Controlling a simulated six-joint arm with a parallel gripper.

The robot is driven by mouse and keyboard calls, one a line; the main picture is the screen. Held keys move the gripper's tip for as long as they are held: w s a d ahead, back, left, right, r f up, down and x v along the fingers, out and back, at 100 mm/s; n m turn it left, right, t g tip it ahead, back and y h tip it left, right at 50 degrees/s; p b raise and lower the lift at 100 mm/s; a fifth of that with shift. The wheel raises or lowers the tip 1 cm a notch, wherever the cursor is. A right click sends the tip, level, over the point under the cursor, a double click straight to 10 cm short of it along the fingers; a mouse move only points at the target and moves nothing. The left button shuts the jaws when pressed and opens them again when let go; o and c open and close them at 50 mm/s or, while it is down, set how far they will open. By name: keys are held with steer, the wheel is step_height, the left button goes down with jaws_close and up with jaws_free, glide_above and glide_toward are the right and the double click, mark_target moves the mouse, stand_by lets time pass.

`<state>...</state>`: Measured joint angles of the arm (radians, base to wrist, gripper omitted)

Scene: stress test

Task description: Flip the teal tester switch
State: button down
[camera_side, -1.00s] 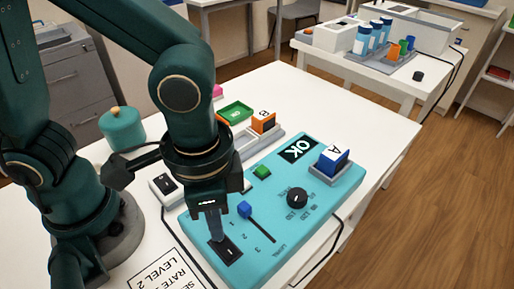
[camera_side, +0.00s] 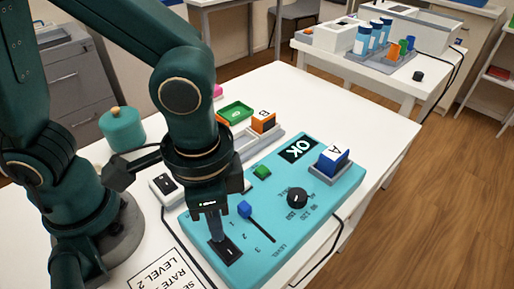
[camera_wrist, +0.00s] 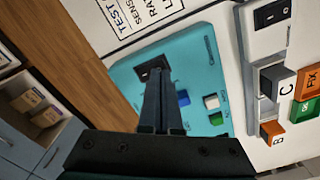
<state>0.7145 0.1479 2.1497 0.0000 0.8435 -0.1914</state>
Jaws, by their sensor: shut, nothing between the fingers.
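The teal tester (camera_side: 330,205) lies on the white table, with a black rocker switch (camera_side: 230,250) at its near left corner. The switch also shows in the wrist view (camera_wrist: 152,72), partly hidden by my fingers. My gripper (camera_side: 217,238) is shut and empty, pointing down with its fingertips at the switch. I cannot tell whether the tips press on it. The tester also carries a blue slider knob (camera_side: 244,209), a green button (camera_side: 262,172), a black dial (camera_side: 297,198), an OK display (camera_side: 299,150) and a blue-and-white block A (camera_side: 333,160) in a grey holder.
A small white box with a black switch (camera_side: 166,187) stands left of the tester. A printed sheet (camera_side: 165,273) lies in front. A cable runs along the tester's left side.

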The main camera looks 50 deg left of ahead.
steer(key=shift+f, duration=0.8)
stand_by(0.4)
steer(key=shift+r, duration=3.5)
steer(key=w+a+r+n+t, duration=0.2)
steer(key=a+n+t, duration=0.3)
steer(key=a, duration=0.8)
steer(key=shift+a+r+n+t, duration=0.15)
steer(key=shift+r+n+t, duration=0.15)
steer(key=shift+r+n, duration=0.25)
